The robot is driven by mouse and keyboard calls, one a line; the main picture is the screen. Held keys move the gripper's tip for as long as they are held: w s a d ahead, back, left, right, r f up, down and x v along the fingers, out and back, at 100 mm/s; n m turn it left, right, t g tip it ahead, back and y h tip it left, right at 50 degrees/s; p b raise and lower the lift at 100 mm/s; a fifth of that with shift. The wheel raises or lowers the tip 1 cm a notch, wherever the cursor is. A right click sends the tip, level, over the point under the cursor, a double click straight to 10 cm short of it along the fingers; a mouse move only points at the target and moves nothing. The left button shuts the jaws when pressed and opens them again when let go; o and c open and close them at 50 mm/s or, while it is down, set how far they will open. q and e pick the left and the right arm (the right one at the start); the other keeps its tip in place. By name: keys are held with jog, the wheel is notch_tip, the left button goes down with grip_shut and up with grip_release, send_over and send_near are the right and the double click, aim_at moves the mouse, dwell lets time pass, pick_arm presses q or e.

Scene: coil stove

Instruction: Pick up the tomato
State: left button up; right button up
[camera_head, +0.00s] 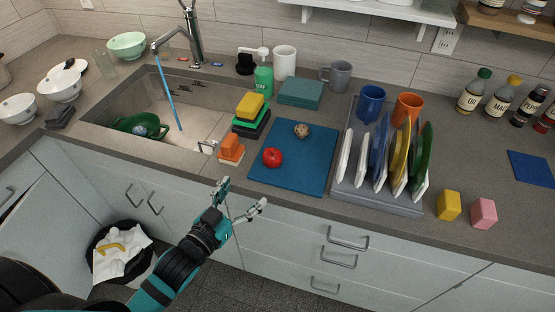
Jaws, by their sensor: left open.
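The red tomato (272,157) sits on the blue cutting board (297,182) on the counter, towards the board's left side. My left gripper (244,195) is open and empty. In the picture it shows below and to the left of the tomato, in front of the counter's edge, apart from the tomato. My right gripper does not show.
A round brown speckled item (301,130) lies on the board behind the tomato. Stacked sponges (231,149) stand left of the board. A dish rack (376,199) with several plates stands to its right. The sink (190,98) is further left.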

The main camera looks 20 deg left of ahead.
pick_arm(q)
jog(key=p, duration=0.1)
send_near(267, 162)
jog(key=w, duration=0.3)
jog(key=w+d+p, duration=0.1)
jog(key=w, duration=0.1)
jog(key=w+d, duration=0.1)
jog(key=shift+w+d+f, duration=0.15)
jog(key=shift+w+f, duration=0.05)
jog(key=shift+f, duration=0.2)
jog(key=shift+w+f, duration=0.15)
jog(key=shift+w, duration=0.35)
jog(key=shift+w+p, duration=0.35)
jog(key=shift+p, duration=0.05)
jog(key=p+x, duration=0.1)
jog(key=x, duration=0.2)
jog(key=shift+w, duration=0.3)
jog(key=shift+w+f, duration=0.2)
jog(key=shift+w, duration=0.25)
jog(key=c, duration=1.3)
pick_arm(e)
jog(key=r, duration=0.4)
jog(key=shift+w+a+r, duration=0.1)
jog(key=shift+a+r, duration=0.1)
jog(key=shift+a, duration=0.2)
